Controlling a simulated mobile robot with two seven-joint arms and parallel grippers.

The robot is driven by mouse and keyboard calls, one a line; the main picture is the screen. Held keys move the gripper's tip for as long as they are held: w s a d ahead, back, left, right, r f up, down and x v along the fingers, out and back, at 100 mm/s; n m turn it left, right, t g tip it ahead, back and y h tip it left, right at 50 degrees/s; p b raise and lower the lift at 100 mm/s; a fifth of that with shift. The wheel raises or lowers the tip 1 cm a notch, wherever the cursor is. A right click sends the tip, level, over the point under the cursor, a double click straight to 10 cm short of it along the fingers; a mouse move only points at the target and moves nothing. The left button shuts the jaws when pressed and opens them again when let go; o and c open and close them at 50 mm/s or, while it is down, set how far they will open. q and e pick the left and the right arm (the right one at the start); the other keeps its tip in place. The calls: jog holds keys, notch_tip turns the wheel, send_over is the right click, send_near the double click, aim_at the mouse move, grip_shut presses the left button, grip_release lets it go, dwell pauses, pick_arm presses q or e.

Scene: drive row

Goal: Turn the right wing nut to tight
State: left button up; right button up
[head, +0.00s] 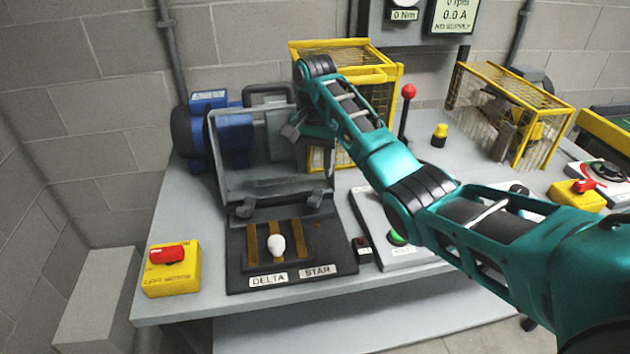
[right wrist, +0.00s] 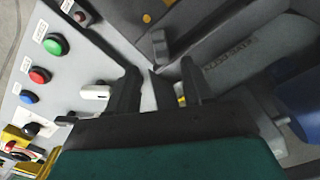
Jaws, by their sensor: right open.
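The right wing nut (head: 315,198) is a small dark grey part at the front right of the open terminal box, its exact turn too small to read. A matching left wing nut (head: 246,207) sits at the front left. My right gripper (head: 294,130) is above and behind the right wing nut, at the right side of the raised lid (head: 230,165). In the right wrist view my right gripper (right wrist: 160,88) is open, with nothing between its fingers. A dark grey upright piece (right wrist: 160,47), which looks like a wing nut, stands beyond the fingertips. My left gripper is not in view.
A terminal board (head: 240,280) marked DELTA and STAR carries a white knob (head: 277,245). A yellow box with a red switch (head: 170,275) stands left. A button panel (head: 375,225) lies right, partly under my arm. A yellow cage (head: 390,90) and blue motor (head: 195,140) stand behind.

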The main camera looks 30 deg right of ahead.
notch_tip(320, 180, up, 5)
jog(key=shift+f, duration=0.1)
dwell(0.6)
